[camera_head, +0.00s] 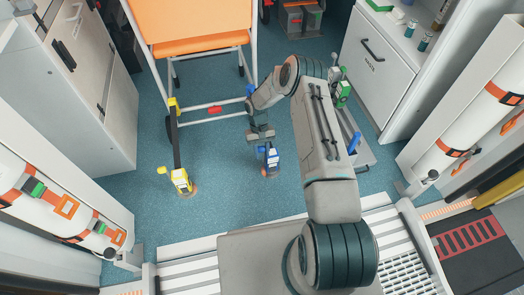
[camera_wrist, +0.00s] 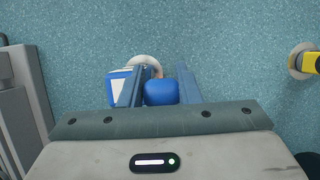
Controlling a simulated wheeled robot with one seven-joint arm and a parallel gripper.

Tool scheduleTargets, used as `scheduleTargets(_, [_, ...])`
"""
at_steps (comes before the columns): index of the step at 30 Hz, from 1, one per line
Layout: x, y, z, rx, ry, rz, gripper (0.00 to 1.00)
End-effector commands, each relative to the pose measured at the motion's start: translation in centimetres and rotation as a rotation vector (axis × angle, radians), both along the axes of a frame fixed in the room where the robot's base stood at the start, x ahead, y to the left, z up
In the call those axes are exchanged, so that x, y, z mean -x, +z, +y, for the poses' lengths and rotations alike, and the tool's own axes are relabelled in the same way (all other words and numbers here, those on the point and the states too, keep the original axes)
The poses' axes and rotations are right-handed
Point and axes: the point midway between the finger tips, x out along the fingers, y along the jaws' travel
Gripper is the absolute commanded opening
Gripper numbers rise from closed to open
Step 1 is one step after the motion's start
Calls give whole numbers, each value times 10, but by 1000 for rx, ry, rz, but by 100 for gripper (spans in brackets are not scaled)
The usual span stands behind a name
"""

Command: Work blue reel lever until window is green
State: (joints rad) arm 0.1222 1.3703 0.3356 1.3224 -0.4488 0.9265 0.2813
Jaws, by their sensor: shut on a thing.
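The blue reel (camera_head: 271,158) stands on the teal floor below my gripper (camera_head: 262,138) in the head view. In the wrist view my gripper (camera_wrist: 158,90) has its two fingers on either side of a rounded blue lever knob (camera_wrist: 161,93) and is shut on it. The reel's blue body with a white patch (camera_wrist: 117,86) shows beside the left finger. A pale round part shows beyond the fingers. The reel's window cannot be made out in either view, so its colour cannot be told.
A yellow reel (camera_head: 180,181) stands on the floor to the left, joined by a dark strap to an orange-seated wheeled chair (camera_head: 200,45). A green device (camera_head: 343,93) is at the right, behind my arm. Cabinets line both sides. Floor between the yellow and blue reels is clear.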

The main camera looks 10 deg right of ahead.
Motion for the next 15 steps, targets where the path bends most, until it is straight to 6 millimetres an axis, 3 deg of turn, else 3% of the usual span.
scheduleTargets(2, [-5, 4, 1, -2, 0, -12, 0])
scheduleTargets(3, [-5, 4, 1, -2, 0, -12, 33])
scheduleTargets(5, [-5, 4, 1, -2, 0, -11, 49])
scheduleTargets(15, [-3, 4, 0, 1, -1, -4, 52])
